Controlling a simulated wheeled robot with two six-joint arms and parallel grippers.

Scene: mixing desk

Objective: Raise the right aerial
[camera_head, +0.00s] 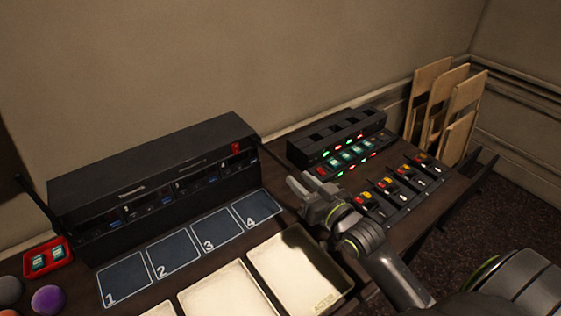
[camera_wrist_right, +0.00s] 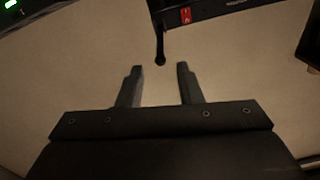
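The black receiver box (camera_head: 150,180) stands at the back left of the desk, with a red switch (camera_head: 236,147) at its right end. The right aerial (camera_head: 274,158) is a thin black rod slanting down and outward from the box's right end. In the right wrist view the aerial (camera_wrist_right: 157,35) ends in a rounded tip. My right gripper (camera_head: 301,197) is near that tip. In the wrist view its fingers (camera_wrist_right: 160,70) are open and empty, with the tip just ahead of the gap. The left aerial (camera_head: 36,202) slants at the left end. My left gripper is not in view.
Numbered dark pads (camera_head: 187,252) and cream trays (camera_head: 290,265) lie in front of the box. A black rack with lit buttons (camera_head: 340,145) and switch modules (camera_head: 395,190) stand to the right. A red tray (camera_head: 65,248) sits at left; wooden panels (camera_head: 440,110) lean behind.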

